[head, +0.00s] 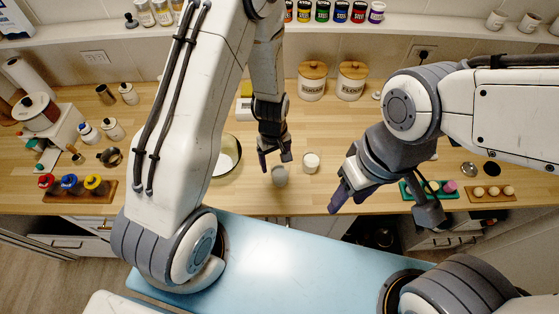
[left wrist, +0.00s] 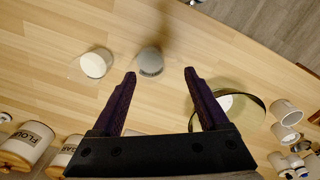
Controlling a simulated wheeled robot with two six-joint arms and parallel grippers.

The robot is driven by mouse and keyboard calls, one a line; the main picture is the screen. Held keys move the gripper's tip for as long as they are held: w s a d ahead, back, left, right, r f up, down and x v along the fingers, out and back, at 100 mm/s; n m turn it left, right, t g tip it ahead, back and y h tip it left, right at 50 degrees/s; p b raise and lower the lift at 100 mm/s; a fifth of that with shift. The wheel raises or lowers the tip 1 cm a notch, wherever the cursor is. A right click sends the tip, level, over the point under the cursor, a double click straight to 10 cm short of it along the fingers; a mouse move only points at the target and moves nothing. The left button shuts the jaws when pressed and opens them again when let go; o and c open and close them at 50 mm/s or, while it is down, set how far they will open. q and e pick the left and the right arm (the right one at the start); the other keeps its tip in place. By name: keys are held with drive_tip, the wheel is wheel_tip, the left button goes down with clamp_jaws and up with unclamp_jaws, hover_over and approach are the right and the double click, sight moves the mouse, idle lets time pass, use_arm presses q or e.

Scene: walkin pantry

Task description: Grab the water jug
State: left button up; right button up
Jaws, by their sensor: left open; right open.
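A small grey cylinder (head: 279,176) with dark print on its side stands on the wooden counter; it also shows in the left wrist view (left wrist: 150,62). A white-topped container (head: 311,162) stands to its right, and appears left of it in the left wrist view (left wrist: 96,63). I cannot tell for sure which, if either, is the water jug. My left gripper (head: 275,161) is open and empty above the counter, close to the grey cylinder; its fingers (left wrist: 160,75) point toward it without holding it. My right gripper (head: 342,199) is open and empty near the counter's front edge.
A round, dark-rimmed bowl (head: 228,156) is left of my left gripper, partly hidden by my arm. Sugar (head: 312,83) and flour (head: 352,83) canisters stand at the back. Cups and jars crowd the left.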

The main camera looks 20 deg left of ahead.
sight(267, 177)
use_arm(q)
drive_tip(key=a+f+n+p, duration=0.1)
drive_tip(key=a+f+n, duration=0.1)
drive_tip(key=a, duration=0.1)
drive_tip(key=shift+s+f, duration=0.1)
drive_tip(key=shift+f, duration=0.3)
wheel_tip(267, 177, down, 5)
drive_tip(key=b, duration=0.4)
wheel_tip(267, 177, down, 6)
drive_tip(key=b, duration=0.6)
drive_tip(key=shift+d+r, duration=0.1)
drive_tip(key=shift+r, duration=0.1)
use_arm(e)
wheel_tip(267, 177, down, 8)
use_arm(q)
drive_tip(key=shift+r, duration=0.1)
use_arm(e)
drive_tip(key=shift+r, duration=0.1)
use_arm(q)
drive_tip(key=shift+s, duration=0.1)
clamp_jaws()
